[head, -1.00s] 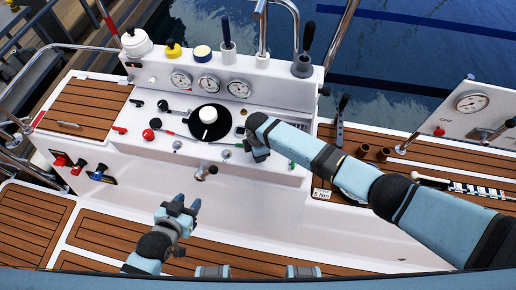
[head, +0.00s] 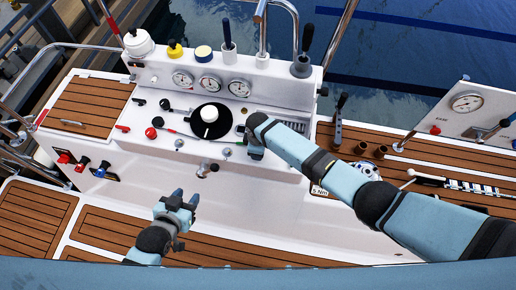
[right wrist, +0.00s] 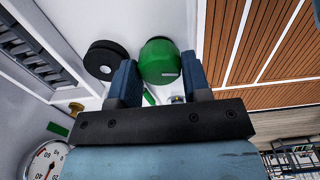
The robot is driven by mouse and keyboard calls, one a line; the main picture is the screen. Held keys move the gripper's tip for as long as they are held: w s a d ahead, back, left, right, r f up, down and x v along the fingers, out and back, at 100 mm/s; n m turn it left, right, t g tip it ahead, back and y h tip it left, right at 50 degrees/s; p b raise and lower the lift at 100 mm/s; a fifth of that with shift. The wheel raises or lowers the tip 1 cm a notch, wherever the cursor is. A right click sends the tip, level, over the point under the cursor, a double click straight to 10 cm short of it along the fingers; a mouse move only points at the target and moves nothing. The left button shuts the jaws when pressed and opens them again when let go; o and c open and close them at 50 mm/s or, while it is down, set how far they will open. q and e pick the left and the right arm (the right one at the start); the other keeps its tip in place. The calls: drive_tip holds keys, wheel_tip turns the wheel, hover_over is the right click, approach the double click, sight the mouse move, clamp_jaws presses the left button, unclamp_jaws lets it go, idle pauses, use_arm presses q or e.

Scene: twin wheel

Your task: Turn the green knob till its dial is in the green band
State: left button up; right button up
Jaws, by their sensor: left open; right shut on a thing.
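The green knob (right wrist: 160,58) shows in the right wrist view between the two fingers of my right gripper (right wrist: 158,76), which is shut on it. In the head view my right gripper (head: 254,150) is at the right of the white console and its arm hides the knob. Three round white gauges (head: 210,83) sit on the console's upright panel. Part of a gauge (right wrist: 45,161) shows in the right wrist view. Which dial belongs to the green knob and where its needle stands I cannot tell. My left gripper (head: 184,198) is open and empty in front of the console.
A black disc with a white knob (head: 209,116) lies on the console. A black round knob (right wrist: 105,60) is beside the green one. Another gauge (head: 466,103) is on the right panel. Room is free around my left gripper.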

drive_tip(key=shift+d, duration=0.1)
drive_tip(key=o, duration=0.9)
drive_tip(key=shift+r, duration=0.1)
wheel_tip(320, 180, up, 14)
drive_tip(key=shift+f, duration=0.15)
idle(0.3)
drive_tip(key=s+d+f+m+t+y, duration=0.35)
drive_tip(key=s+f+m+y, duration=0.2)
drive_tip(key=s, duration=0.45)
drive_tip(key=s+d+r+m+t, duration=0.1)
drive_tip(key=s+d+m+t, duration=0.1)
drive_tip(key=d, duration=0.3)
drive_tip(key=s+d+r+m+t+h, duration=0.1)
drive_tip(key=s+d+m+t, duration=0.1)
drive_tip(key=s+d, duration=0.3)
drive_tip(key=s+d+r+m+t+h, duration=0.1)
drive_tip(key=s+d+r+m+t, duration=0.1)
drive_tip(key=d, duration=0.4)
drive_tip(key=shift+s+d+m+t, duration=0.1)
drive_tip(key=shift+s+m+t, duration=0.55)
drive_tip(key=shift+s, duration=0.6)
